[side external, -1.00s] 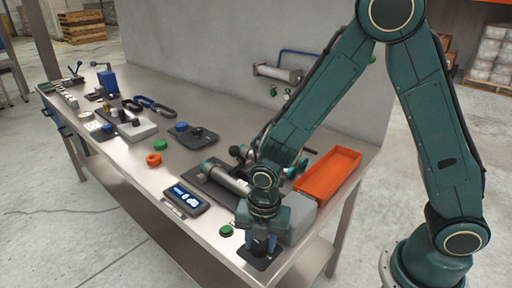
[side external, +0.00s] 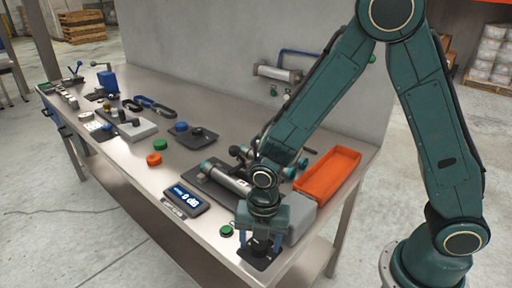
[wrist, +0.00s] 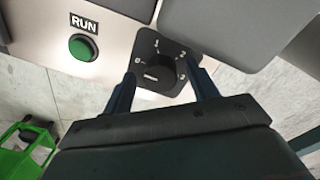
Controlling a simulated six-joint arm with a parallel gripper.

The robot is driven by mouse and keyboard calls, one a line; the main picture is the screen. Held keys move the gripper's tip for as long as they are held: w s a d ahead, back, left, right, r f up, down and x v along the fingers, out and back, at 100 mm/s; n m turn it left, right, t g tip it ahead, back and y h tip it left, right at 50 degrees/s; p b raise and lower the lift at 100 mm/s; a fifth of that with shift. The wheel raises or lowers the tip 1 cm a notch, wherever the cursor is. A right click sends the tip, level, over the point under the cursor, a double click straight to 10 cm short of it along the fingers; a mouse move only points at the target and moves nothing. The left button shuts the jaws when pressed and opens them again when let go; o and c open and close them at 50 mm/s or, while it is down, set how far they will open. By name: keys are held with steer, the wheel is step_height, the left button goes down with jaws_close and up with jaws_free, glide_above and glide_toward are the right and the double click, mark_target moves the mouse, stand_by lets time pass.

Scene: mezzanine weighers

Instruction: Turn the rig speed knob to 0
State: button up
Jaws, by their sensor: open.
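The rig speed knob (wrist: 160,68) is a round black knob on a dark square plate (wrist: 148,43) with small white scale marks. In the wrist view the mark at its left looks like a 0; a pointer on the knob is not clear. My gripper (wrist: 163,89) is open, with one blue finger at each side of the knob's near edge. I cannot tell whether the fingers touch it. In the side view my gripper (side external: 264,244) is low over the plate (side external: 258,257) at the bench's front right corner, and hides the knob.
A green button (wrist: 83,47) labelled RUN is left of the plate. A grey block (side external: 299,222) stands close behind my gripper. A display (side external: 186,201) is lit, and an orange tray (side external: 328,176) lies behind. A green object (wrist: 27,150) is at lower left in the wrist view.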

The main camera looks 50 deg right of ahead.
mark_target(264, 243)
step_height(264, 243, up, 14)
steer(key=shift+s+d, duration=0.2)
steer(key=shift+s, duration=0.1)
stand_by(0.8)
steer(key=shift+f, duration=0.1)
steer(key=s+d+r+m+t, duration=0.2)
steer(key=s+d+r+m, duration=0.3)
steer(key=m, duration=0.7)
steer(key=s+d+r+m+t, duration=0.3)
steer(key=s+d+r+m, duration=0.3)
steer(key=m, duration=0.7)
steer(key=shift+s+d, duration=0.95)
steer(key=shift+s, duration=0.35)
steer(key=shift+c, duration=0.2)
